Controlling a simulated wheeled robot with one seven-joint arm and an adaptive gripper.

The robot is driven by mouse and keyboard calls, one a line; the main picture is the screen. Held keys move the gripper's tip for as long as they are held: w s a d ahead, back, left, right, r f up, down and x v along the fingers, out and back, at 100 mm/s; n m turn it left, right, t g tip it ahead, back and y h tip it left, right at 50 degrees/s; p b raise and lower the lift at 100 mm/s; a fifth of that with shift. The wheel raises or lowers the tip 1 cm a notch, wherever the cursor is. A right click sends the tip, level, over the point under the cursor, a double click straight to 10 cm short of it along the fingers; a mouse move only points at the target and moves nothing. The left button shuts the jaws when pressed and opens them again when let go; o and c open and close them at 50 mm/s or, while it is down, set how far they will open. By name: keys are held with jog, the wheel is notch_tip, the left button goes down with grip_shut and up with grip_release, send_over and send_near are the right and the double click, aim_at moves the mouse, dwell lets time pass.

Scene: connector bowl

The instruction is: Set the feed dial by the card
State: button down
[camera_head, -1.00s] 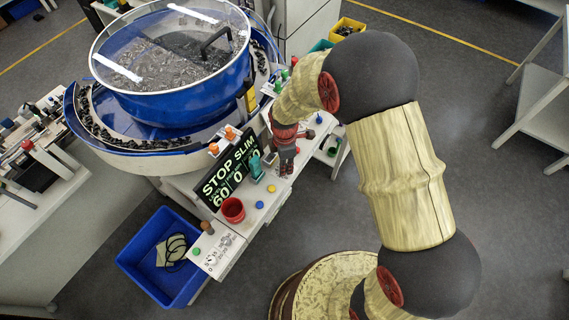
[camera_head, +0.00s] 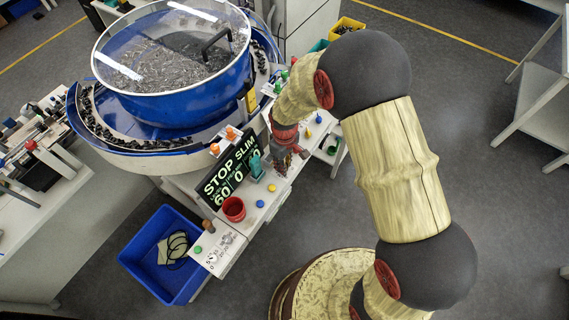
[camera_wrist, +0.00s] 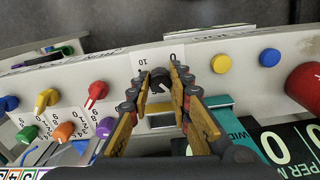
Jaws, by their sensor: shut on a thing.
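The feed dial is a dark round knob (camera_wrist: 158,80) on the pale panel, with printed numbers 10 and 0 beside it in the wrist view. My gripper (camera_wrist: 159,76) is shut on this knob, one fingertip on each side. The fingers hide much of it, and I cannot read where it points. In the head view my gripper (camera_head: 282,163) is over the panel, to the right of the card. The card (camera_head: 229,171) is a black board with pale lettering, including STOP, SLIM, 60 and 0. Part of it shows in the wrist view (camera_wrist: 277,141).
Several coloured lever knobs (camera_wrist: 68,131) stand at the left in the wrist view.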

jog(key=m, duration=0.6)
jog(key=shift+m+p, duration=0.3)
jog(key=m, duration=0.6)
jog(key=shift+m, duration=0.3)
jog(key=c, duration=1.6)
grip_release()
notch_tip(320, 180, up, 12)
